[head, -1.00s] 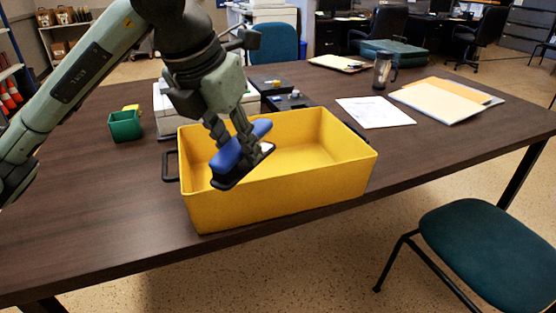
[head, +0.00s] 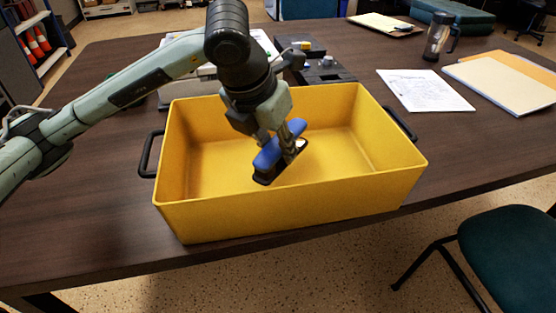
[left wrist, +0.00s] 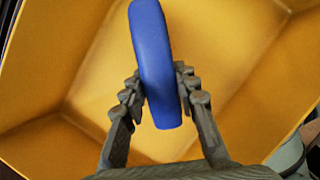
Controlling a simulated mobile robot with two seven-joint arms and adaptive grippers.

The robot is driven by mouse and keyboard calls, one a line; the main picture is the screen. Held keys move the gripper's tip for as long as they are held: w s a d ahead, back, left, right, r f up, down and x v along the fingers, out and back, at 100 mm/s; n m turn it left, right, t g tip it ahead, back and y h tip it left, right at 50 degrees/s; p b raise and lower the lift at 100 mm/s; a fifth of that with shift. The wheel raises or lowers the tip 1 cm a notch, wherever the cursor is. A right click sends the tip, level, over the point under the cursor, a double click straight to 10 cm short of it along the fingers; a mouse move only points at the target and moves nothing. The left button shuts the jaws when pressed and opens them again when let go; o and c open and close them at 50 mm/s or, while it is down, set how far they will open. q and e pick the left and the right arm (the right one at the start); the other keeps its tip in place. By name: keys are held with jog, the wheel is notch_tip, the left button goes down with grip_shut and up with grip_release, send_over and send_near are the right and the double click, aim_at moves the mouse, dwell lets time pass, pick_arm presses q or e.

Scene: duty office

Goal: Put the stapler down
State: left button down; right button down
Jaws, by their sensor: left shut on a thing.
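A blue stapler with a dark base (head: 268,160) is held inside the yellow bin's opening in the head view, tilted with its lower end toward the front left. In the left wrist view the blue stapler (left wrist: 156,62) lies between the two fingers, with yellow walls around it. My left gripper (head: 284,147) is shut on the stapler; its fingers also show in the left wrist view (left wrist: 158,98). The yellow bin (head: 290,212) stands on the dark table. Whether the stapler touches the bin floor I cannot tell. My right gripper is not in view.
The bin has black handles at its left (head: 149,154) and right ends. Dark desk items (head: 322,67) stand behind it. A teal chair (head: 510,255) is at front right.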

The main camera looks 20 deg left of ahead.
pick_arm(q)
notch_tip(320, 180, down, 4)
jog(key=shift+r, duration=0.15)
jog(key=c, duration=1.2)
grip_release()
jog(key=shift+o, duration=0.2)
jog(key=shift+r, duration=0.1)
jog(key=v, duration=1.1)
jog(key=shift+s+a+r, duration=0.1)
jog(key=shift+s+r, duration=0.2)
jog(key=shift+r, duration=0.05)
